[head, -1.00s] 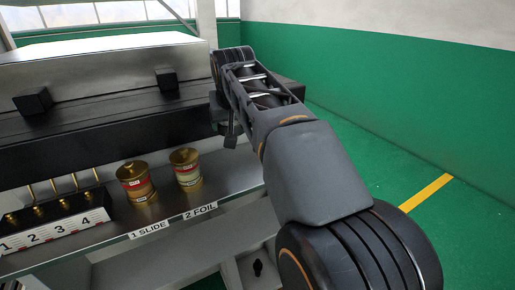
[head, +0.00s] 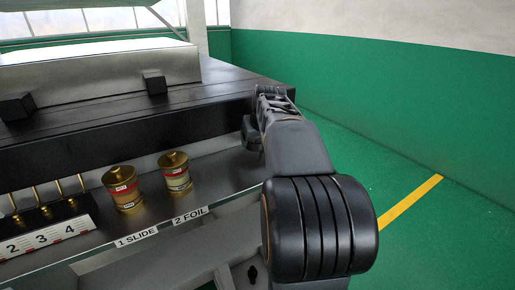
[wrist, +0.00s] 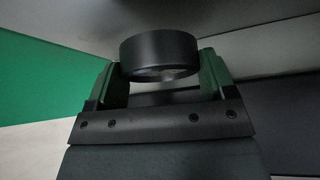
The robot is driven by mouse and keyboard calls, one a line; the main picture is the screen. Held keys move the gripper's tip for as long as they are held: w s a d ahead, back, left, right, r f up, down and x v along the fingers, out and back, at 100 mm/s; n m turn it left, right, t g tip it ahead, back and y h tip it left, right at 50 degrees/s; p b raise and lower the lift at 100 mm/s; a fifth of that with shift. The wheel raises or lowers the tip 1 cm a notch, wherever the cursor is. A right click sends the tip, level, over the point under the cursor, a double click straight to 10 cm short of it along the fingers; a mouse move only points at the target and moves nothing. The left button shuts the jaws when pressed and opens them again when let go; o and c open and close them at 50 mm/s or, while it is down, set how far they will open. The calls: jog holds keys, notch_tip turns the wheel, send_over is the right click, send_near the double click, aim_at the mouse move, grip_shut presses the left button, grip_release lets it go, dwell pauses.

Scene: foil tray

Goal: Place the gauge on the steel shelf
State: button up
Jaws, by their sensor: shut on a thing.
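In the wrist view, a short, round black gauge (wrist: 158,53) sits between the two fingers of my gripper (wrist: 165,78), which is shut on it. The gauge's face cannot be made out. In the head view my arm reaches away to the bench's right end. The gauge cannot be made out there, and my gripper is mostly hidden behind the arm. The steel shelf (head: 222,173) is the grey ledge along the bench front, left of my arm.
Two brass canisters with red labels, one left (head: 123,189) and one right (head: 175,173), stand on the shelf. A numbered rack (head: 45,226) with brass pins is at the left. The shelf is bare right of the canisters. A green wall (head: 400,110) stands at the right.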

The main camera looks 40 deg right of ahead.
aim_at(259, 141)
jog(key=shift+f+b, duration=0.3)
jog(key=shift+f, duration=1.3)
jog(key=shift+f, duration=0.15)
jog(key=o, duration=1)
jog(key=shift+o, duration=0.2)
jog(key=shift+r, duration=0.25)
jog(key=p+v, duration=0.1)
jog(key=v, duration=1.1)
jog(key=shift+p, duration=0.4)
